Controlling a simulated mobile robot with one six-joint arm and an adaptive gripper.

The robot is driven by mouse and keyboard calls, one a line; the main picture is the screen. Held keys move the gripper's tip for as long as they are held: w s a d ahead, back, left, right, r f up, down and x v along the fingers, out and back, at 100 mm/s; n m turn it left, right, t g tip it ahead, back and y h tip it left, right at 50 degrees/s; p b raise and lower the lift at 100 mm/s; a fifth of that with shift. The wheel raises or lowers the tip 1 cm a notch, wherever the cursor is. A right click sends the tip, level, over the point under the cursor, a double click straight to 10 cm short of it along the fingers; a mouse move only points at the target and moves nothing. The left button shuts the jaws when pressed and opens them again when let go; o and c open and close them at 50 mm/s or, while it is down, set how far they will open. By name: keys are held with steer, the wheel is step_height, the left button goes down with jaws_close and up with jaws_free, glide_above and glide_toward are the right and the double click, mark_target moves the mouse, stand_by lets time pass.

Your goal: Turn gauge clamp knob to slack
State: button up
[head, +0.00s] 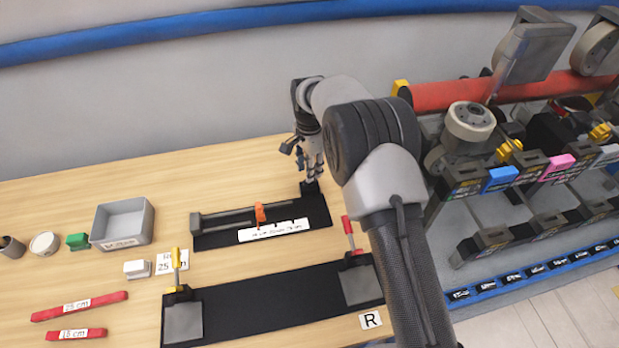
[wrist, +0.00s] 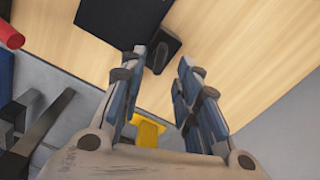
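The length gauge has a black base (head: 319,208), dark rails, an orange slider (head: 260,213) and a white scale strip (head: 274,231). A small black knob (head: 309,187) shows at the gauge's right end. My gripper (head: 312,172) hangs just above this end, fingers pointing down. In the wrist view the gauge's dark end (wrist: 125,22) is at the top, with a dark knob-like part (wrist: 157,57) near the left fingertip. My gripper (wrist: 167,62) is open there, with a gap between its fingers. Whether a finger touches the knob, and how the knob is turned, I cannot tell.
A black fixture (head: 265,303) with a yellow and a red clamp handle lies in front. Red bars (head: 80,306), a grey bin (head: 124,222) and small parts are at left. A rack with coaster train parts (head: 520,180) stands close at right.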

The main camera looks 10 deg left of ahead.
steer(key=shift+f, duration=2.1)
jaws_close()
